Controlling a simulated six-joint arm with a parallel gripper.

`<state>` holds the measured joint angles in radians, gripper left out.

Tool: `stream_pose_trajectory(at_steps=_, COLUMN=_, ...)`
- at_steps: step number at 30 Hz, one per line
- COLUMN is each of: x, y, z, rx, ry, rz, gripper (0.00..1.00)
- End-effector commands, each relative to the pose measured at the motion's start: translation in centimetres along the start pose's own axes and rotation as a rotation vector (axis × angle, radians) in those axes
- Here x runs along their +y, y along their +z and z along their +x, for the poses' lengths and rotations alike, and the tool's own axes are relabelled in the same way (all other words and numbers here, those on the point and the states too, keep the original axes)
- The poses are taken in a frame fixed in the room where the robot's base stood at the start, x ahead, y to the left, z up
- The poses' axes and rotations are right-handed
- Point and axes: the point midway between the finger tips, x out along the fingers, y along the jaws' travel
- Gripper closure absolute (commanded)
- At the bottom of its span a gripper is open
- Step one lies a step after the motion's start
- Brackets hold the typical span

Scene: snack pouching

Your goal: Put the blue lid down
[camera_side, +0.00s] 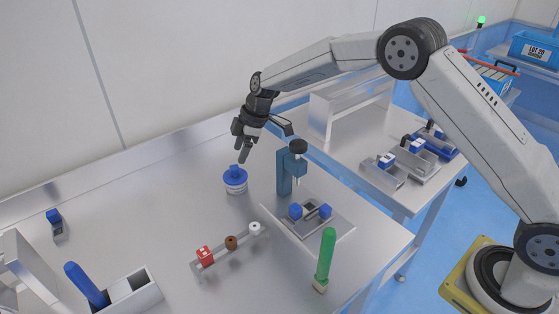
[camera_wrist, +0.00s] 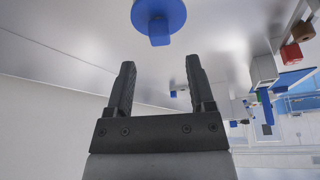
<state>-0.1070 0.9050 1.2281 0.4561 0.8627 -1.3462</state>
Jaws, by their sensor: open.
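The blue lid (camera_side: 234,175) with its upright knob sits on a small white round tub on the metal table in the side view. In the wrist view the lid (camera_wrist: 153,12) and its knob (camera_wrist: 159,40) show at the top edge, partly cut off, beyond the fingertips. My gripper (camera_side: 263,143) is just above and to the right of the lid in the side view. Its two fingers (camera_wrist: 160,66) are spread apart with nothing between them. The gripper and the lid are apart.
A blue press-like stand (camera_side: 284,174) is close to the right of the lid. A rack with a red block (camera_side: 205,256) and a green-handled tool (camera_side: 326,258) are nearer the front. A white bin (camera_side: 145,297) is at front left.

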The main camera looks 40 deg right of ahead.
Motion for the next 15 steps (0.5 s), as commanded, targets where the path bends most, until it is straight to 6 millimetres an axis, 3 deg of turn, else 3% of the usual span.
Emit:
stream_pose_trajectory(at_steps=6, x=0.1, y=0.0, z=-3.6, rx=0.000, ry=0.002, rz=0.000, gripper=0.31)
stream_pose_trajectory(at_steps=15, x=0.0, y=0.0, z=-5.9, rx=-0.001, ry=-0.001, rz=0.000, gripper=0.31)
